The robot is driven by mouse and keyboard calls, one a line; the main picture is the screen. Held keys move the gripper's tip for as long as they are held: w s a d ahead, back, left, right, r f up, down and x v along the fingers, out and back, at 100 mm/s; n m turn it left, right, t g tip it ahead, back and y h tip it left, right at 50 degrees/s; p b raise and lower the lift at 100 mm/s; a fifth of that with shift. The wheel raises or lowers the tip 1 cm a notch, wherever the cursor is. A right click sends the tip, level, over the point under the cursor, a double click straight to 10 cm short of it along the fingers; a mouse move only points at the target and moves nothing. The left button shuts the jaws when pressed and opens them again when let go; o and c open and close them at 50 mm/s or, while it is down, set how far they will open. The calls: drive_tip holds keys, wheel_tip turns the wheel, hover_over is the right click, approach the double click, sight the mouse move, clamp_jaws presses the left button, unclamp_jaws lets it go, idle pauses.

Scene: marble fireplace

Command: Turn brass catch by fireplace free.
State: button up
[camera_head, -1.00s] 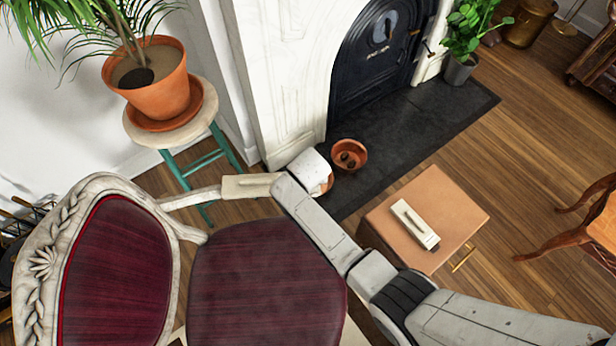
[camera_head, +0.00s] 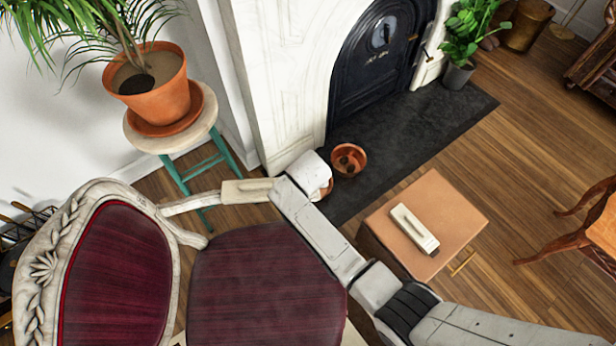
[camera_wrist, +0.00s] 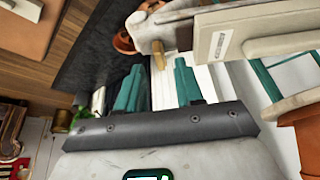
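My gripper (camera_wrist: 157,80) is open, with two teal fingers apart in the wrist view. A small brass-coloured peg (camera_wrist: 158,56), which looks like the catch, shows in the gap between the fingertips, at the end of a pale bar. I cannot tell whether either finger touches it. A cream block (camera_wrist: 240,32) with a small label sits along the bar; it also shows in the head view (camera_head: 248,190). In the head view my wrist hides the peg and my fingers. The white fireplace (camera_head: 285,80) with its dark arched door (camera_head: 372,70) stands behind.
A burgundy chair (camera_head: 250,285) stands beneath my arm. A potted plant (camera_head: 155,95) on a teal-legged stool (camera_head: 178,135) is at left. A terracotta bowl (camera_head: 348,160) lies on the dark hearth (camera_head: 410,135).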

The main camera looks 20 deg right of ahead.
drive_tip(key=v, duration=0.8)
drive_tip(key=shift+r, duration=0.1)
drive_tip(key=s+d+r+n+g, duration=0.1)
drive_tip(key=s+d, duration=0.2)
drive_tip(key=s, duration=0.6)
drive_tip(key=s+d+r+n+g+y, duration=0.1)
drive_tip(key=s+d, duration=0.2)
drive_tip(key=s, duration=0.7)
drive_tip(key=s+d+r+n+g, duration=0.1)
drive_tip(key=s+d+r, duration=0.1)
drive_tip(key=s, duration=0.7)
drive_tip(key=shift+s+d+n+y, duration=0.3)
drive_tip(key=shift+s+d+n, duration=0.1)
drive_tip(key=shift+d, duration=0.5)
